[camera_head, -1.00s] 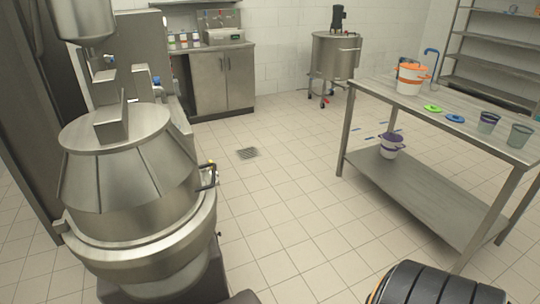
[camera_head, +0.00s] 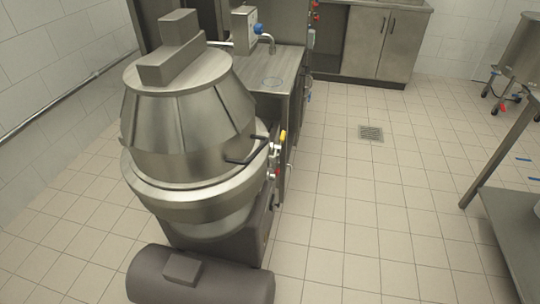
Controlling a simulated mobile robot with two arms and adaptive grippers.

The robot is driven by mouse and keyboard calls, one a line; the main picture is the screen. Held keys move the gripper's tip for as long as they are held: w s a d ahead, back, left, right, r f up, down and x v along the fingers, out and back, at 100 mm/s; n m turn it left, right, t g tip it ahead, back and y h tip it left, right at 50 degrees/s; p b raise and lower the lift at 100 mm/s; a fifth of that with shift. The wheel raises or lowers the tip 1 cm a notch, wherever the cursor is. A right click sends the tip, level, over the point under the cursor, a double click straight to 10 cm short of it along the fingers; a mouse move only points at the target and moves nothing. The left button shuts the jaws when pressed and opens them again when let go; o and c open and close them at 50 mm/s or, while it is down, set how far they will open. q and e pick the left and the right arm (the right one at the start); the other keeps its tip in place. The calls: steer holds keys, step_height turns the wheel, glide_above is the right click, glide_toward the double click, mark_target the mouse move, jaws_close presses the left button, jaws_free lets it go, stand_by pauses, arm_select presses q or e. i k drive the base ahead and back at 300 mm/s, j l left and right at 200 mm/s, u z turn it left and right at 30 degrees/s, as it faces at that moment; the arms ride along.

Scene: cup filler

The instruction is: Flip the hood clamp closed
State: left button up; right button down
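The steel machine with its conical hood (camera_head: 190,110) stands at the left of the head view. The hood sits on the wide round rim (camera_head: 200,200) of the bowl. On the hood's right side is a black bar handle (camera_head: 247,156). Beside it, at the rim, is a small metal fitting with a yellow tip (camera_head: 283,136) and a red part below. This may be the hood clamp; it is too small to tell whether it is open or closed. Neither of my grippers is in view.
A dark grey cylinder (camera_head: 200,278) lies low in front of the machine. A steel counter (camera_head: 275,70) with a tap adjoins it behind. Cabinets (camera_head: 375,40) stand at the back, and a steel table (camera_head: 510,230) at the right edge. The tiled floor (camera_head: 370,200) between is clear.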

mark_target(278, 147)
steer(key=i+l, duration=0.35)
steer(key=l+z, duration=0.2)
steer(key=l, duration=0.4)
steer(key=i+l+z, duration=0.15)
steer(key=l, duration=0.45)
steer(key=k+l, duration=0.05)
